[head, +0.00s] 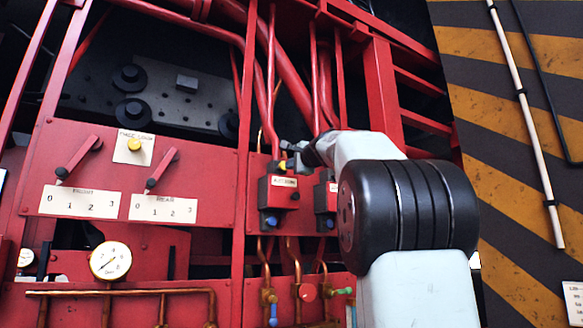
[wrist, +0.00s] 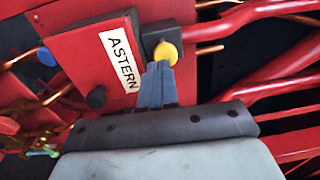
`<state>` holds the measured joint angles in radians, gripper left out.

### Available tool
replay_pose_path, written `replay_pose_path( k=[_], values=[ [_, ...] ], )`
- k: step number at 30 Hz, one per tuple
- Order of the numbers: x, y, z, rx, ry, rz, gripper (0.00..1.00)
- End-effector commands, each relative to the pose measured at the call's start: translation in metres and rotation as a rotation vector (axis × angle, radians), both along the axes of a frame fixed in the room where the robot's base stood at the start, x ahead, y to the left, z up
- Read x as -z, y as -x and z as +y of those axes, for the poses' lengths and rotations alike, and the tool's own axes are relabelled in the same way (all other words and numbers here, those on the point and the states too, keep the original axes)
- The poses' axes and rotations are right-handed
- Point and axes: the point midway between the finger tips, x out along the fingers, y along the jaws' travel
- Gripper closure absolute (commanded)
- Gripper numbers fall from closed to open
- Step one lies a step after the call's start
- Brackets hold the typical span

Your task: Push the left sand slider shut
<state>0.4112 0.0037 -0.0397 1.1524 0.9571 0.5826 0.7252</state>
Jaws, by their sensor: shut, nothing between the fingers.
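The left sand slider unit is a red box (head: 278,198) with a white label on the red panel in the head view. In the wrist view this red box (wrist: 95,62) carries a label reading ASTERN. A dark block (wrist: 152,35) with a yellow round knob (wrist: 166,54) projects from its upper end; the yellow knob also shows in the head view (head: 283,165). My gripper (wrist: 160,68) is shut and empty, its fingertips right beside the yellow knob; whether they touch it I cannot tell. In the head view my gripper (head: 291,160) is at the top of the box.
A second red box (head: 325,198) stands close on the right, partly behind my arm. Red pipes (head: 270,80) run above, copper pipes (head: 296,270) below. Two red levers (head: 80,158) (head: 163,168) and a gauge (head: 110,261) are on the left. A striped wall (head: 500,150) stands right.

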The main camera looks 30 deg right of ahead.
Motion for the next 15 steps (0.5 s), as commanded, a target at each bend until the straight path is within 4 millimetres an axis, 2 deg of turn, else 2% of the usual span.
replay_pose_path(
  k=[9, 15],
  values=[
    [-0.001, 0.057, 0.000, -0.001, 0.001, -0.005, 1.00],
    [0.001, 0.089, 0.000, -0.001, 0.002, -0.005, 1.00]
  ],
)
